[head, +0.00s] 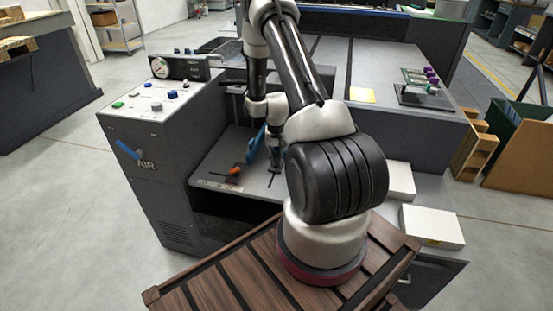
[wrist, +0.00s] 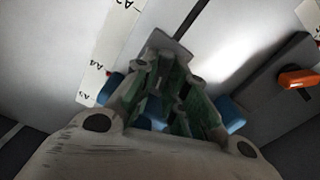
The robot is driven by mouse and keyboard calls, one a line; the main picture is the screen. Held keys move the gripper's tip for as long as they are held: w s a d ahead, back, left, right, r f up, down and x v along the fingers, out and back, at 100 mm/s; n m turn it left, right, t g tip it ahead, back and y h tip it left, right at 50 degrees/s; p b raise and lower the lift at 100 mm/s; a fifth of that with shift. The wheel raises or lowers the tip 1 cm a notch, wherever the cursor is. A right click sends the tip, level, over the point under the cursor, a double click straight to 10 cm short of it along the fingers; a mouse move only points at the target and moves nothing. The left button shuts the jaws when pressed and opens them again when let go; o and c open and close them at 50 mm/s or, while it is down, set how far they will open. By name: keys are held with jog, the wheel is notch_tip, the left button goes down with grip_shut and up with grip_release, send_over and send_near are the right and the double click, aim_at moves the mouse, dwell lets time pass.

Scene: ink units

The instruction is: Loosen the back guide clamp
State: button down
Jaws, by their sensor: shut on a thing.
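A blue clamp lever (head: 256,147) stands on the grey feed bed of the machine, behind an orange lever. I take it as the back guide clamp. My gripper (head: 275,152) is down at the blue lever, partly hidden behind my arm. In the wrist view, my gripper's fingers (wrist: 172,70) are shut across the lever, and blue ends (wrist: 231,114) show on both sides of them. The middle of the lever and its base are hidden by the fingers.
The orange lever (head: 233,171) sits on a dark block nearer the front; it also shows in the wrist view (wrist: 298,78). A white size scale (wrist: 112,50) lies left of the fingers. A control panel (head: 150,100) rises left of the bed.

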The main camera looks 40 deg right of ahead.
jog(key=n, duration=0.5)
jog(key=shift+w+a, duration=0.1)
jog(key=shift+a, duration=0.05)
jog(key=shift+n, duration=0.3)
dwell(0.3)
jog(key=c, duration=1.7)
grip_release()
notch_tip(320, 180, up, 12)
jog(key=shift+r, duration=0.1)
